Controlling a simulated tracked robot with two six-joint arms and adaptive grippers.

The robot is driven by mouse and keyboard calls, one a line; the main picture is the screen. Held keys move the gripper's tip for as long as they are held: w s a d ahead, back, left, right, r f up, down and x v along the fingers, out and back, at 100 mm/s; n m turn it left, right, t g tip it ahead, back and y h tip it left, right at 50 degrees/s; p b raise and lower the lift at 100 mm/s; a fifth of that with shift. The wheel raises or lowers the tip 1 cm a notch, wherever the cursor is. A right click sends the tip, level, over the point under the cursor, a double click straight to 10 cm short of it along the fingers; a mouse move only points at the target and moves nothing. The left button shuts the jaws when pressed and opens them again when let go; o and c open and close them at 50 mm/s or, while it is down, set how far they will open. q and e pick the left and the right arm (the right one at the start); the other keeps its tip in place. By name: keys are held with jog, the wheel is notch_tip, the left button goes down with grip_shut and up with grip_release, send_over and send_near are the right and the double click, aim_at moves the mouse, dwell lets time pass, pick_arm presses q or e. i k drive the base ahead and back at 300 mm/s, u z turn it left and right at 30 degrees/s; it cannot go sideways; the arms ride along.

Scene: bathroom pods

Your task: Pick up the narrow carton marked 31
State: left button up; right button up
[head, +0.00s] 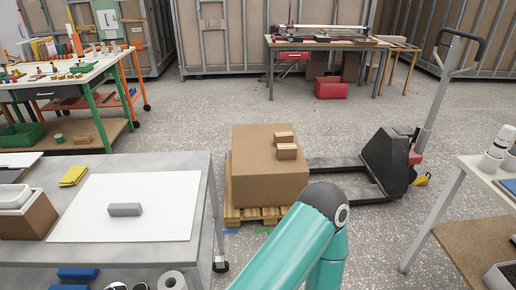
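Two small brown cartons lie on top of a large brown carton (262,188), which stands on a wooden pallet (243,215). The rear small carton (284,137) is the narrower-looking one and sits just behind the front small carton (287,152). No number can be read on any of them, so I cannot tell which is marked 31. A teal link of my own arm rises from the bottom edge in front of the large carton's lower right side. Neither of my grippers is in the picture.
A black pallet truck (385,165) stands right of the pallet. A grey table (130,165) with a white sheet and grey block is at left. A white bench (490,172) is at right. Open floor (215,105) lies behind the large carton.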

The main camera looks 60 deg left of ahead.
aim_at(285, 150)
jog(key=u, duration=0.6)
jog(key=i, duration=1.25)
jog(key=u, duration=1.05)
jog(key=i, duration=2.35)
jog(key=u, duration=0.05)
